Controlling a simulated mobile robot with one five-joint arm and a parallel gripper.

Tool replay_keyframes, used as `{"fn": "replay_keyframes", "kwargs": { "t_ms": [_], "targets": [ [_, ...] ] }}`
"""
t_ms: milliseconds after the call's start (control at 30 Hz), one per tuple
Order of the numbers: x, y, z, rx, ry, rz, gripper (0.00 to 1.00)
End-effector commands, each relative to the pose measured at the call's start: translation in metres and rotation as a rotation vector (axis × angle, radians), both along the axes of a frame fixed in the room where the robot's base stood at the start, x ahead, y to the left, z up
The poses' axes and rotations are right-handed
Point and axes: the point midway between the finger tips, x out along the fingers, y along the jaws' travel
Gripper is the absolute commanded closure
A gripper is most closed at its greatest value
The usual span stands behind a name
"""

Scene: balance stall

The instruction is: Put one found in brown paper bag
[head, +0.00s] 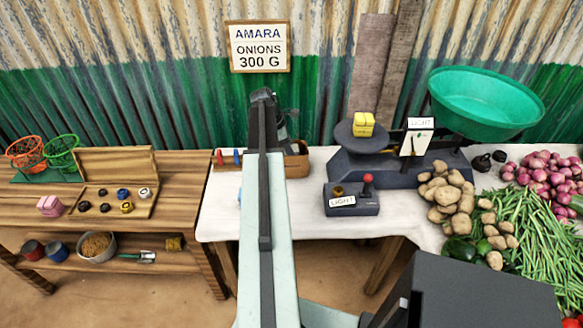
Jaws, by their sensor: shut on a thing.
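The pile of red onions (540,175) lies at the right end of the white-topped table. My arm (265,220) reaches up the middle of the view to a dark joint. My gripper is hidden beyond it, so what it holds does not show. A brown open-topped container (297,160) is partly hidden behind the arm; I cannot tell if it is paper. No brown paper bag shows clearly.
A sign (259,46) reads AMARA ONIONS 300 G. A LIGHT-labelled box (351,200) with a red knob stands at the table front. Potatoes (447,195) and green beans (510,225) crowd the right. The left wooden bench (185,190) holds a weight case (115,195) and baskets (62,152).

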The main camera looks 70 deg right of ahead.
Motion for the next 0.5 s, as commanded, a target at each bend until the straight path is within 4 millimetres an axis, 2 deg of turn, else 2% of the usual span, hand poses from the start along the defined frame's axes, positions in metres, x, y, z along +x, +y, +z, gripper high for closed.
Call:
{"fn": "replay_keyframes", "kwargs": {
  "t_ms": [133, 333, 500],
  "targets": [
    [0.0, 0.0, -0.005, 0.0, 0.0, 0.0, 1.0],
    [-0.001, 0.0, -0.039, 0.0, 0.0, -0.001, 1.0],
    [-0.001, 0.0, -0.037, 0.0, 0.0, -0.001, 1.0]
  ]
}}
